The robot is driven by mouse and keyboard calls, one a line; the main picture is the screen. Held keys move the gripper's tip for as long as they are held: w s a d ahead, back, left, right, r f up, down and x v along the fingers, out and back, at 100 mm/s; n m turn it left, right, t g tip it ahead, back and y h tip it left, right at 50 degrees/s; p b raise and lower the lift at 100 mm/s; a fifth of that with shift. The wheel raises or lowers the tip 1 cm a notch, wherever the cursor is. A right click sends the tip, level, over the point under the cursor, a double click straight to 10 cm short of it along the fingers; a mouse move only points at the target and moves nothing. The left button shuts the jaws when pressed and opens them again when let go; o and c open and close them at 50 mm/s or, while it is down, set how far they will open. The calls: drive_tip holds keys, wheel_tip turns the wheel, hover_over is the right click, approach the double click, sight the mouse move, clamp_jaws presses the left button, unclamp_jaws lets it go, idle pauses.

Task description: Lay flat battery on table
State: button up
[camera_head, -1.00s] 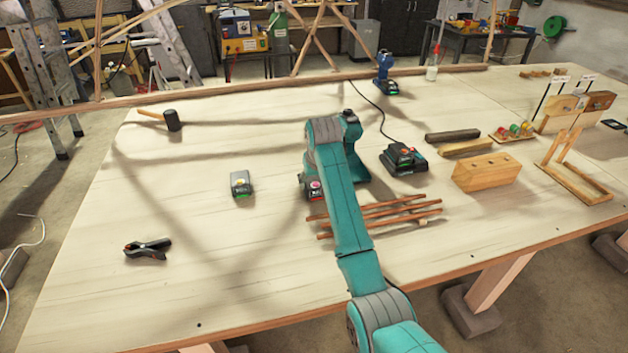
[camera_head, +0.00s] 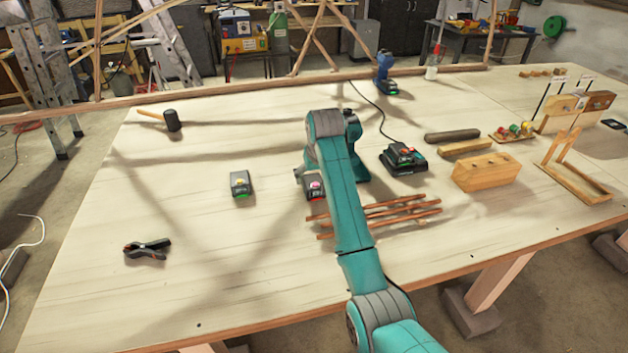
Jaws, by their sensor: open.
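A dark battery (camera_head: 314,187) with a pink dot and a red light is on the table (camera_head: 150,300), just left of my forearm and partly hidden by it. It appears to rest on the tabletop. A second battery (camera_head: 240,184), with a yellow dot and a green light, lies on the table further left.
Several thin wooden laths (camera_head: 400,212) lie under and right of my arm. A charger (camera_head: 404,158) with a cable stands right of it, near a wooden block (camera_head: 487,171). A clamp (camera_head: 148,248) and a mallet (camera_head: 172,121) are at left.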

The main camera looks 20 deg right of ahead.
drive_tip(key=v, duration=0.9)
drive_tip(key=shift+r, duration=0.25)
drive_tip(key=shift+s, duration=0.1)
